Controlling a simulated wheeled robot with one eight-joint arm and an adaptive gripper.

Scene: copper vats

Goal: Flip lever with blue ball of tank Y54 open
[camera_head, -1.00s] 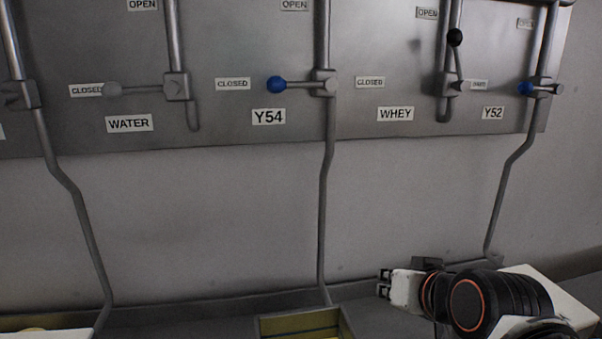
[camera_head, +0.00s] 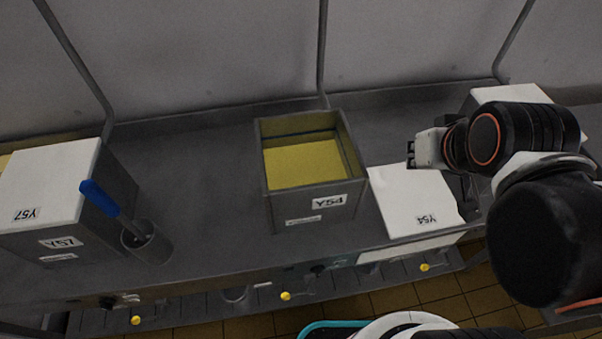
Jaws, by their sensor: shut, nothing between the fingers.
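The lever with the blue ball and the wall panel are outside the current head view. A white lid (camera_head: 400,205) with an upside-down Y54 label lies right of the tank. My gripper (camera_head: 411,153) is shut and empty, seen above the lid's far end and pointing left.
A lidded tank (camera_head: 60,180) labelled Y57 stands at left, beside a grey cup (camera_head: 150,245) holding a blue-handled tool (camera_head: 100,198). Another white lid (camera_head: 510,94) is behind my arm. Yellow knobs (camera_head: 285,296) line the front.

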